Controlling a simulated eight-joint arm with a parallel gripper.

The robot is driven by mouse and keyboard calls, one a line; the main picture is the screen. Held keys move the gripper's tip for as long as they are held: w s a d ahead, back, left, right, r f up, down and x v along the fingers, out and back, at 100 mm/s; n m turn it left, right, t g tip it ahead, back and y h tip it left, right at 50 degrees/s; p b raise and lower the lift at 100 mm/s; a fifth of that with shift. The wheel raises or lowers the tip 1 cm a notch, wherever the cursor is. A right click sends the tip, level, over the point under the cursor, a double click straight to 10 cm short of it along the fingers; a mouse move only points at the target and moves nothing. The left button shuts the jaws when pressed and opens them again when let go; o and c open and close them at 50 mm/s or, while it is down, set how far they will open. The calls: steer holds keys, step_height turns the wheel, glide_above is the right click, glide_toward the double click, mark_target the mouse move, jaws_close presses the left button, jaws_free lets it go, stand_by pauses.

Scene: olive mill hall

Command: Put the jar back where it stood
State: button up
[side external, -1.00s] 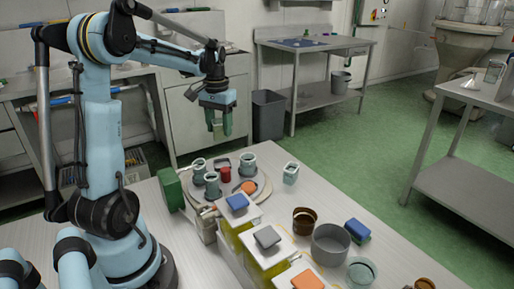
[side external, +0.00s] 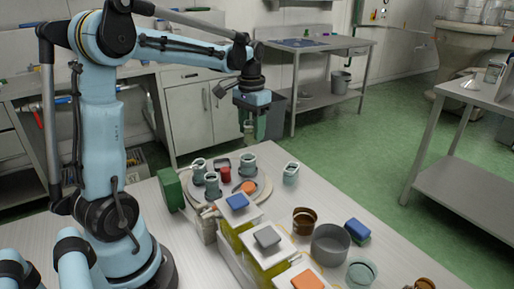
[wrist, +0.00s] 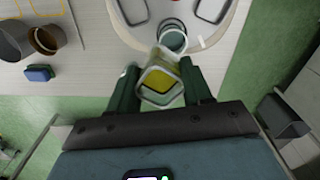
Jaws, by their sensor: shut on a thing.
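My gripper (side external: 256,124) is up in the air beyond the far edge of the worktop in the side view. In the wrist view its two dark green fingers (wrist: 161,88) are shut on a squarish jar (wrist: 160,80) with a pale rim and yellow inside. In the side view the fingers mostly hide this jar. A round tray (side external: 262,197) lies below on the worktop, with several pale teal vessels, a red jar (side external: 226,174) and an orange piece (side external: 249,187). A pale teal vessel (side external: 291,173) stands apart, right of the tray.
A green block (side external: 171,190) stands left of the tray. White-topped containers with coloured lids line the near side. A brown cup (side external: 304,221), grey pot (side external: 330,244) and blue sponge (side external: 357,231) stand to the right. Bare worktop (side external: 285,205) shows between them and the tray.

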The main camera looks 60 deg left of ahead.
steer(key=w+d+m, duration=0.3)
steer(key=d+m, duration=0.2)
steer(key=d, duration=0.9)
steer(key=shift+a+f, duration=0.15)
steer(key=shift+f, duration=4.75)
steer(key=shift+f, duration=0.6)
steer(key=shift+f, duration=0.55)
steer(key=shift+f, duration=0.45)
steer(key=o, duration=1.2)
steer(key=shift+o, duration=0.2)
